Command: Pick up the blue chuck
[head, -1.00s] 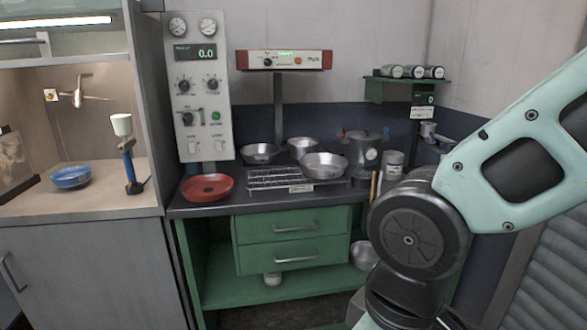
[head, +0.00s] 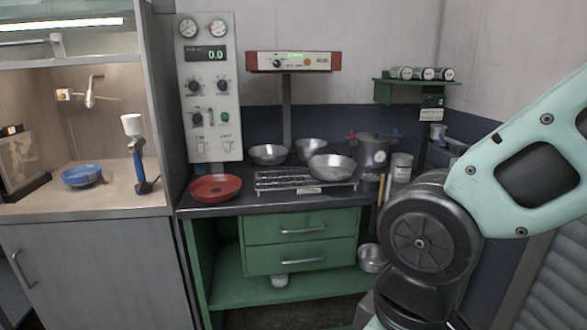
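An upright tool with a blue body and a white cup-like top (head: 138,157) stands on the floor of the lit cabinet bay at the left, near its right wall. It is the blue thing that looks most like a chuck. A shallow blue dish (head: 82,176) lies to its left on the same surface. My arm shows at the right edge, well apart from both. My gripper is outside the picture.
A grey wall divides the lit bay from the dark bench (head: 225,203). The bench holds a red pan (head: 215,188), a wire rack (head: 285,181), several metal bowls and a lidded pot (head: 373,152). A framed panel (head: 22,168) leans at the far left.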

